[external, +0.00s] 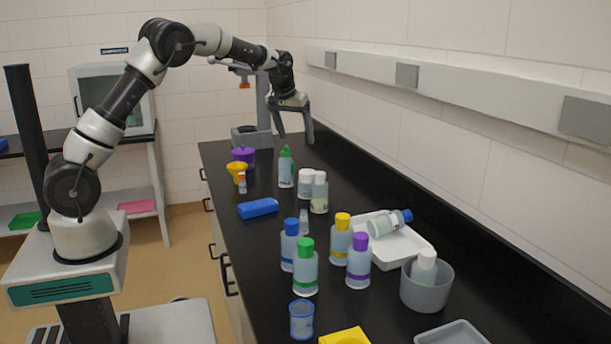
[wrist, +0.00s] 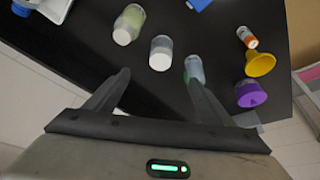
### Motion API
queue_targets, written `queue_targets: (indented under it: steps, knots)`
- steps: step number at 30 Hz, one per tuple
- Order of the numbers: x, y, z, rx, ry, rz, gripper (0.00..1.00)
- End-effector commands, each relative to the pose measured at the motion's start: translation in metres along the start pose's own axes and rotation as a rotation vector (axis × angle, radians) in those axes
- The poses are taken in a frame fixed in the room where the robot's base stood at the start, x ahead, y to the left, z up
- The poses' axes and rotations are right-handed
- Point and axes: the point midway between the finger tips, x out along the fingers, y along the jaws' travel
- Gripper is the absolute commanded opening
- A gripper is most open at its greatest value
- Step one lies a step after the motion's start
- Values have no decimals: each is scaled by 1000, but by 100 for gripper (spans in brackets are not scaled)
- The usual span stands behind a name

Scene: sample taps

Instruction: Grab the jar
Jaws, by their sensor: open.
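A short, wide jar with a white lid (external: 306,183) stands upright on the black bench, touching or nearly touching a taller white-capped bottle (external: 320,192) in the external view. In the wrist view the jar (wrist: 161,52) shows just beyond the fingertips, roughly between their lines, with the white-capped bottle (wrist: 129,24) to its left. My gripper (external: 296,138) is open and empty, fingers pointing down, above and behind the jar. In the wrist view my gripper (wrist: 157,77) has nothing between its fingers.
A green-capped bottle (external: 286,167) stands left of the jar; my right finger partly covers it in the wrist view. A yellow funnel (external: 237,172), purple pot (external: 243,155) and blue box (external: 258,208) lie further left. Several capped bottles stand nearer the camera. The wall edges the bench's right.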

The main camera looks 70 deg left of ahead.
Motion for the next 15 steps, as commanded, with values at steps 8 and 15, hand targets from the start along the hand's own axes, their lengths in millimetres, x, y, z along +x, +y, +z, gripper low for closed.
queue_targets:
  steps: [8,15]
  knots:
    - [41,-8,-10,-17,-1,-25,76]
    - [93,-9,-9,-16,-2,-24,76]
